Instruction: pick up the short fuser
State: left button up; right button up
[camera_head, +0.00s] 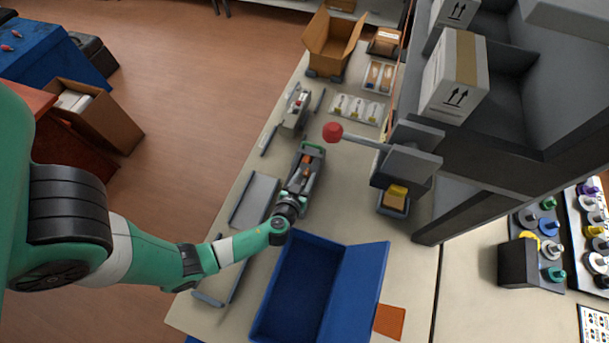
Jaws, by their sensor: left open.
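My left gripper (302,176) reaches over the table from the left, its jaws open around or just above a dark grey unit with a green end (312,147) and an orange part. The gripper hides much of this unit, and I cannot tell whether they touch. A small grey unit with white and red parts (296,108) lies farther back, apart from the gripper. I cannot tell for sure which of the two is the short fuser. My right gripper is not in view.
An open blue box (299,288) stands at the front. A flat grey tray (254,201) lies left of my gripper. A red-knobbed lever (333,132) juts out on the right. An open carton (332,44) stands behind. Grey shelving (470,165) closes off the right side.

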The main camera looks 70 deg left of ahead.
pick_arm(q)
jog(key=shift+d, duration=0.1)
grip_shut()
dwell(1.2)
jog(key=shift+r, duration=0.15)
